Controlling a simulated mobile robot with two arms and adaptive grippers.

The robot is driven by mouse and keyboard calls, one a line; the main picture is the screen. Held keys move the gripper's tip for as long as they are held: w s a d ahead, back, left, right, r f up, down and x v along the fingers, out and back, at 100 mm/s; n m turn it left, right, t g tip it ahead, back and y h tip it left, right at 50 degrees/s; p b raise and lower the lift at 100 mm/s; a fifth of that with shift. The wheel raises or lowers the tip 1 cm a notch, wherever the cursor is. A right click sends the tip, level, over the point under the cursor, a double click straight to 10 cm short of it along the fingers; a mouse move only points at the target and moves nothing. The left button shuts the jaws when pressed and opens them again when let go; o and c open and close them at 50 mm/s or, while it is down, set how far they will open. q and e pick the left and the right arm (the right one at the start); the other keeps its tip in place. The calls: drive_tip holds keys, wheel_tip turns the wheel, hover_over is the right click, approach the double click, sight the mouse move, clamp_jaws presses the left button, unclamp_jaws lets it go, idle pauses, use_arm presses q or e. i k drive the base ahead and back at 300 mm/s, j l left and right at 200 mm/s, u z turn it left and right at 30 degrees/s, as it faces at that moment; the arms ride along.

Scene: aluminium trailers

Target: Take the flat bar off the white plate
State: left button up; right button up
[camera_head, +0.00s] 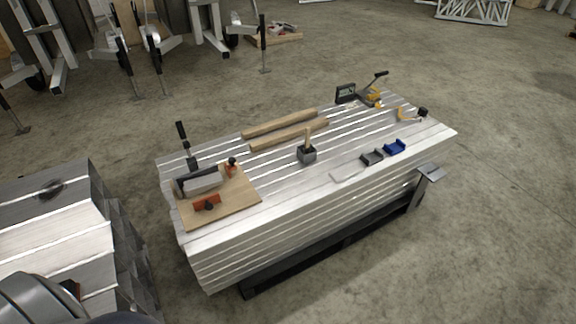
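A pale, flat plate (348,174) lies near the front edge of a bench-high stack of aluminium planks (230,255), right of its middle. It is small here, and I cannot make out a separate flat bar on it. Neither of my grippers is in view. A rounded grey part at the bottom left appears to be my own body.
Beside the plate are a grey tray (372,158) and a blue tray (396,147). A dark block with a wooden handle (306,155), two timber beams (285,132) and a wooden board with tools (236,200) share the top. Concrete floor is open in front and right.

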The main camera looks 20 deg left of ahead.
sight(347, 172)
drive_tip(key=u, duration=0.9)
drive_tip(key=i+l+u, duration=0.2)
drive_tip(key=l+u, duration=0.25)
drive_tip(key=i+l+u, duration=0.1)
drive_tip(key=l+u, duration=1.2)
drive_tip(key=i+l, duration=0.05)
drive_tip(key=l, duration=0.05)
